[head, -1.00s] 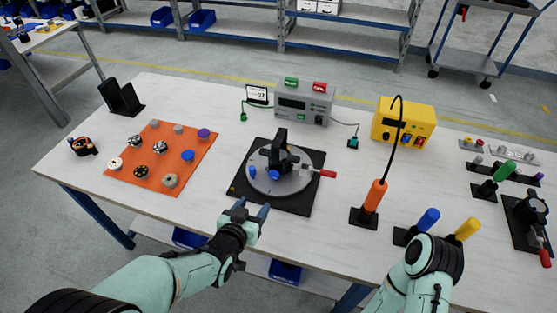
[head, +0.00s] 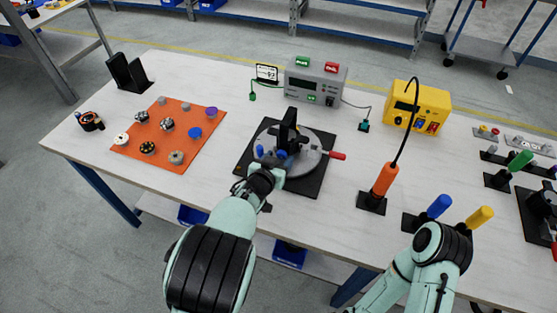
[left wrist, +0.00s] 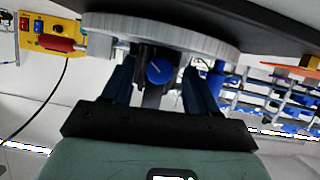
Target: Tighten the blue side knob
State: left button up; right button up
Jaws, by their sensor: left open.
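A round grey turntable (head: 318,163) sits on a black base plate (head: 310,188) and carries a black upright fixture (head: 289,130). The blue side knob (head: 282,154) sits low on the fixture's near side. In the left wrist view the blue side knob (left wrist: 159,72) shows its round face with a pale line, between my two fingers and apart from both. A second blue knob (head: 259,151) stands at the turntable's left; it also shows in the left wrist view (left wrist: 216,78). My left gripper (head: 273,172) is open at the turntable's near edge. My right gripper's fingers are not visible.
A red-tipped lever (head: 337,155) sticks out right of the turntable. An orange mat (head: 185,127) with several small parts lies left. A grey meter box (head: 315,83) and yellow box (head: 417,108) stand behind.

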pick_arm(q)
jog(key=shift+w, duration=0.15)
jog(key=shift+c, duration=0.3)
jog(key=c, duration=1)
jog(key=shift+d+f+m+t+y+b, duration=0.15)
jog(key=shift+m+t+y+b, duration=0.2)
jog(key=shift+m, duration=0.35)
jog(key=shift+m+y, duration=0.55)
jog(key=shift+m, duration=0.25)
jog(key=o, duration=1.1)
jog(key=shift+c, duration=0.2)
